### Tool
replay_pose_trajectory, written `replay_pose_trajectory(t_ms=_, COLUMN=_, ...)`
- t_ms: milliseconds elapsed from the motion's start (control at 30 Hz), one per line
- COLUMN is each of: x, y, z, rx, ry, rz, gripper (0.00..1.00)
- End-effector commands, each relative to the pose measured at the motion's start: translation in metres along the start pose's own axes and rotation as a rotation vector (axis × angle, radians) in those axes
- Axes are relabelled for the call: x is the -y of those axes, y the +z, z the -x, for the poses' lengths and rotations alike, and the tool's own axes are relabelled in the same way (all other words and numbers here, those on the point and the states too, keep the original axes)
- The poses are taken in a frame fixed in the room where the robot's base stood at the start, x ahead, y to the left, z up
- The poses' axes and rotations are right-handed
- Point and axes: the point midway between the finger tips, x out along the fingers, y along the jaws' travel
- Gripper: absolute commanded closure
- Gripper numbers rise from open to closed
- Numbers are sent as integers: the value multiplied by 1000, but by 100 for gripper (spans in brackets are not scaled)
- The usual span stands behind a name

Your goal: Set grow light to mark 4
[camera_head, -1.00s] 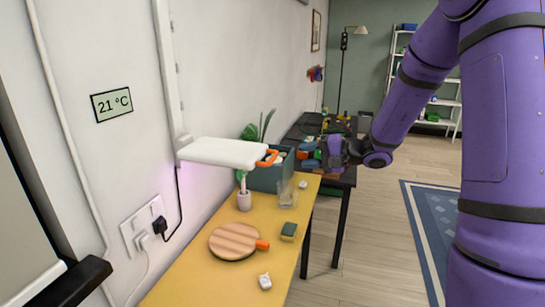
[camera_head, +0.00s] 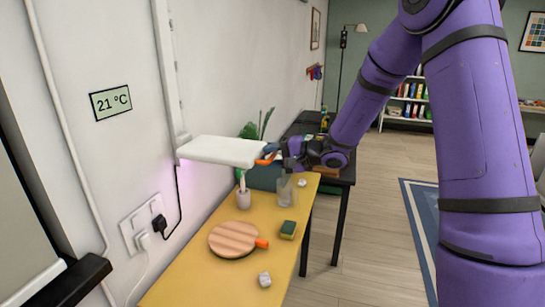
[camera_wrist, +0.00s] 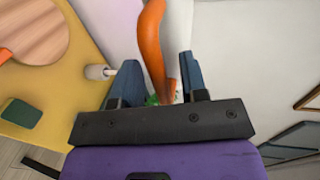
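The grow light (camera_head: 220,151) is a white flat panel sticking out from a white vertical rail (camera_head: 168,75) on the wall, with a faint pink glow below it. Its orange handle (camera_head: 264,159) is at the panel's right end. My gripper (camera_head: 277,149) is at that handle in the head view. In the wrist view my gripper (camera_wrist: 159,62) is open, and the orange handle (camera_wrist: 152,40) runs in between the two dark blue fingers, with a visible gap on the left side. Whether a finger touches it, I cannot tell. No numbered marks are readable on the rail.
A dark table (camera_head: 345,172) stands beyond.

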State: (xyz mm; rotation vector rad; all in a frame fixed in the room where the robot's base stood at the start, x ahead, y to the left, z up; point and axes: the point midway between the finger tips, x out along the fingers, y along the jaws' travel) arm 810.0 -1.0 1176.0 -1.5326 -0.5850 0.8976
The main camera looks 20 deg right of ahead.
Motion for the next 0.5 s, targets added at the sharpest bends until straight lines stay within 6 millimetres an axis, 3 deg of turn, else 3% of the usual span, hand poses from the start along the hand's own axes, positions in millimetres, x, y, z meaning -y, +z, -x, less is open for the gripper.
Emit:
replay_pose_trajectory(t_ms=67, x=0, y=0, z=0, rx=0, ry=0, rz=0, gripper=60)
replay_pose_trajectory(t_ms=100, x=0, y=0, z=0, rx=0, ry=0, rz=0, gripper=65)
replay_pose_trajectory(t_ms=267, x=0, y=0, z=0, rx=0, ry=0, rz=0, gripper=100)
replay_pose_trajectory(t_ms=500, x=2, y=0, z=1, rx=0, ry=0, rz=1, gripper=100)
